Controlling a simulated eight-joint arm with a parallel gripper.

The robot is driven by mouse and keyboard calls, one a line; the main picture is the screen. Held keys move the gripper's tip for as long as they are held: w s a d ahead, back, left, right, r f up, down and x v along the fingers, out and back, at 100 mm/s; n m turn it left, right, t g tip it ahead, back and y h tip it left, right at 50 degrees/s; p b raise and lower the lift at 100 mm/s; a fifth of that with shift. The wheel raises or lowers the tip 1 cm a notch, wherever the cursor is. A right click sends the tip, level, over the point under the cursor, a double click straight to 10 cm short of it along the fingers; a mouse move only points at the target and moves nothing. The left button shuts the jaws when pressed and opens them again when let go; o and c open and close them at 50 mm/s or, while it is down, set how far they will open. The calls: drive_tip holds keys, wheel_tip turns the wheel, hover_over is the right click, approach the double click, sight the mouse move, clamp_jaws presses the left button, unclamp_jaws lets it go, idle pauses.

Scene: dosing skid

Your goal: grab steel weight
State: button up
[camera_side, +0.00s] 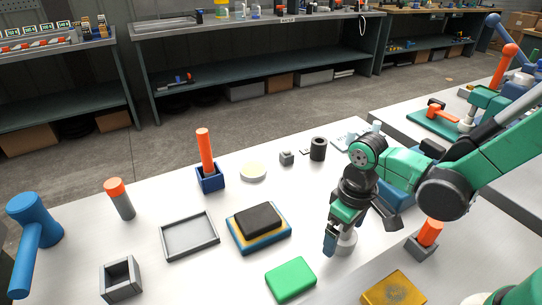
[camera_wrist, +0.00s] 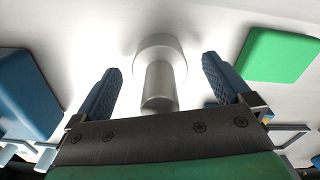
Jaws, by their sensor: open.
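The steel weight (camera_side: 347,243) is a silvery piece with a wide round base and a narrower cylindrical knob. It stands on the white table below my gripper (camera_side: 360,233) in the side view, partly hidden by a finger. In the wrist view the weight (camera_wrist: 160,85) shows between the two blue ribbed fingers of my gripper (camera_wrist: 162,66), with its knob pointing toward the palm. The fingers are open, and a gap shows on each side of the knob.
A green block (camera_side: 291,279) lies left of the weight; it also shows in the wrist view (camera_wrist: 278,54). A yellow block (camera_side: 394,290) is in front. A grey holder with an orange-topped piece (camera_side: 430,234) stands to the right. A stacked black block (camera_side: 257,217) is further left.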

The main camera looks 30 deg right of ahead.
clamp_jaws()
drive_tip(key=shift+r, duration=0.2)
idle(0.3)
